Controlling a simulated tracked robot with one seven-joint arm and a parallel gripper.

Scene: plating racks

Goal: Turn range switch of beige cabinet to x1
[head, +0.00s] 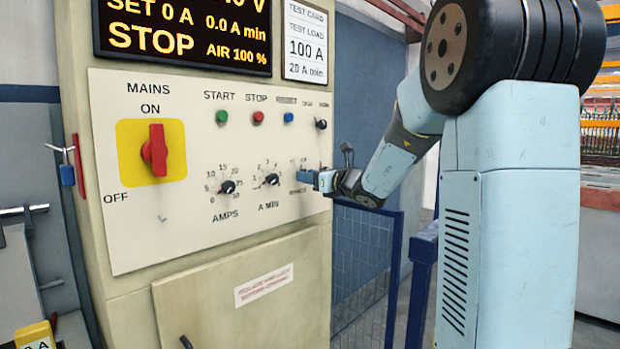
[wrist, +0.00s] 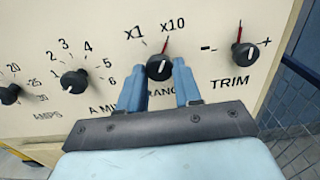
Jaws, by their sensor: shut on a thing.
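The beige cabinet (head: 130,250) fills the left half of the head view, its control panel facing me. In the wrist view the range switch (wrist: 159,67) is a round black knob with the marks x1 on its upper left and x10 on its upper right. A red line above the knob points up toward x10. My gripper (wrist: 158,80) has one blue finger on each side of the knob and is shut on it. In the head view my gripper (head: 322,180) reaches the panel's right edge from the right and hides most of the switch.
The trim knob (wrist: 244,55) is close to the right of my fingers. The A MIN knob (wrist: 74,81) is to the left. The red mains switch (head: 155,150) is further left. A blue railing (head: 392,275) stands right of the cabinet.

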